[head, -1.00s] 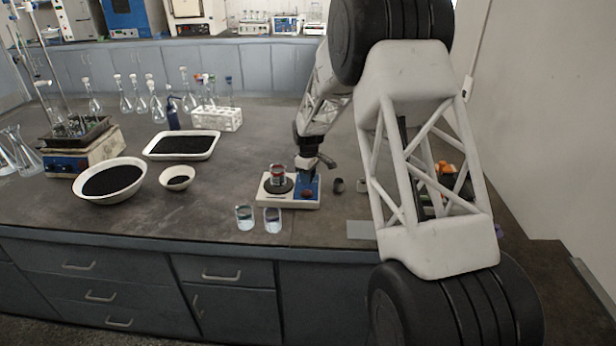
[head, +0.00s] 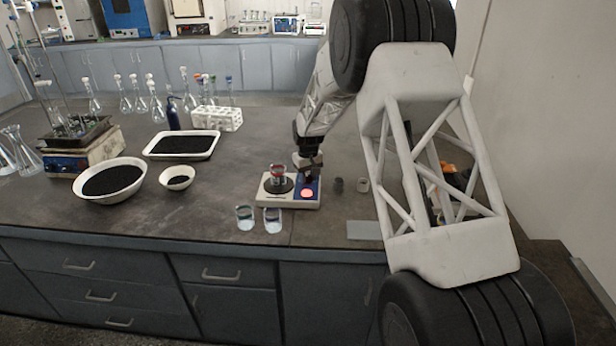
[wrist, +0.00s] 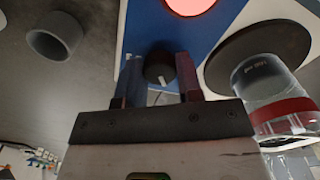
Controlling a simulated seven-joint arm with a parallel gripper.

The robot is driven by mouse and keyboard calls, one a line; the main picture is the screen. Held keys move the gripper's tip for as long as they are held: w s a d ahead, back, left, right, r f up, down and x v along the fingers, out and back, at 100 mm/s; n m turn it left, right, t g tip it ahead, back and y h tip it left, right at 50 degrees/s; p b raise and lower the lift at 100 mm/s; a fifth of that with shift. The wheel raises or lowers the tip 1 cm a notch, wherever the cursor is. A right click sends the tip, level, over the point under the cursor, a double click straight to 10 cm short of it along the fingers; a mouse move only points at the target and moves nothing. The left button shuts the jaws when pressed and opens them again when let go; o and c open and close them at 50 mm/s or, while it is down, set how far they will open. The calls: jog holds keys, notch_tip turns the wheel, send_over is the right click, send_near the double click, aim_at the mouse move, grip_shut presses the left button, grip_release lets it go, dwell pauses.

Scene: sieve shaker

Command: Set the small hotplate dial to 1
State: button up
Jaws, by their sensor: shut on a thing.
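The small hotplate (head: 268,201) stands near the front of the bench, with a white body, a dark round plate and a blue panel. A round lamp on the panel glows pinkish red (head: 308,192), and it also shows in the wrist view (wrist: 190,5). The black dial (wrist: 159,68) with a white pointer mark sits on the blue panel in the wrist view. My gripper (wrist: 160,82) is shut on the dial, one finger at each side. In the head view my gripper (head: 308,176) hides the dial. I cannot read any scale numbers.
A glass beaker with a red band (wrist: 275,100) stands on the plate, close to the right of my gripper in the wrist view. Two glass beakers (head: 244,218) stand in front of the hotplate.

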aim_at(308, 177)
jog(key=shift+m, duration=1.1)
jog(key=o, duration=0.9)
jog(key=shift+r, duration=0.15)
jog(key=shift+r, duration=3.8)
